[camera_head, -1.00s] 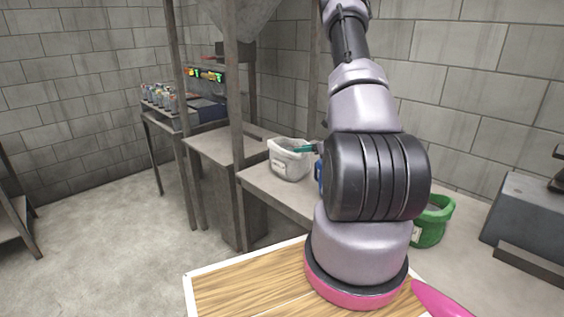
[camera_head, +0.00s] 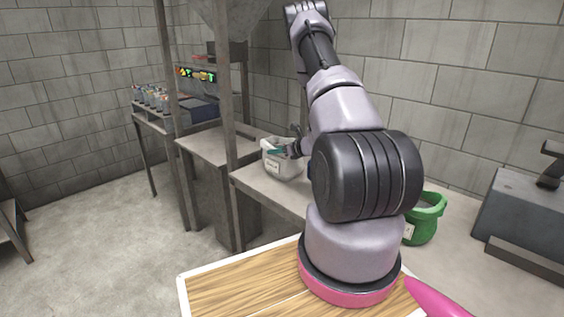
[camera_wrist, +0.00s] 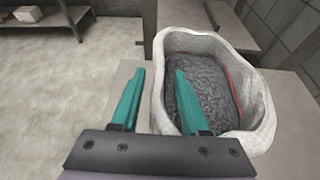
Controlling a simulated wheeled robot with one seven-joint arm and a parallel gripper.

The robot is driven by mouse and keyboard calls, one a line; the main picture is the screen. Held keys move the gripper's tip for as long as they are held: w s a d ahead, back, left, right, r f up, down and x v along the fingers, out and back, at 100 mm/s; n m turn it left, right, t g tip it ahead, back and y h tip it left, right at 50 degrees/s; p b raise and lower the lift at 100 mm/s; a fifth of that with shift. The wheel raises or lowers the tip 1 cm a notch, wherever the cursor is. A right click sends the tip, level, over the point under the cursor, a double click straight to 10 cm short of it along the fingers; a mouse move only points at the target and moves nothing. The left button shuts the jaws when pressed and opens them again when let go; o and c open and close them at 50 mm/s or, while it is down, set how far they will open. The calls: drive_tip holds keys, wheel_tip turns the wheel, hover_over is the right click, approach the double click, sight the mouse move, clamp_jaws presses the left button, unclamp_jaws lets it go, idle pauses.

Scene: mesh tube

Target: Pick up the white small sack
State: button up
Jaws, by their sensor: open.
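The white small sack (camera_head: 282,160) stands upright on the grey bench in the head view, with a label on its front. In the wrist view the sack (camera_wrist: 262,105) is open at the top and filled with dark grey granular material. My gripper (camera_wrist: 157,75) has teal fingers spread apart with nothing held between them. Its right finger reaches over the sack's opening and its left finger is outside the sack, so the near left rim lies between them. I cannot tell whether either finger touches the sack. In the head view my gripper (camera_head: 284,151) is partly hidden at the sack's top.
A green bucket-like sack (camera_head: 426,222) stands right of my arm. A grey bench (camera_head: 270,189) runs beneath the white sack. A metal post (camera_head: 229,110) rises left of it. A grey machine (camera_head: 520,215) stands at far right. Open floor lies left.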

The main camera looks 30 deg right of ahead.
clamp_jaws()
idle(1.4)
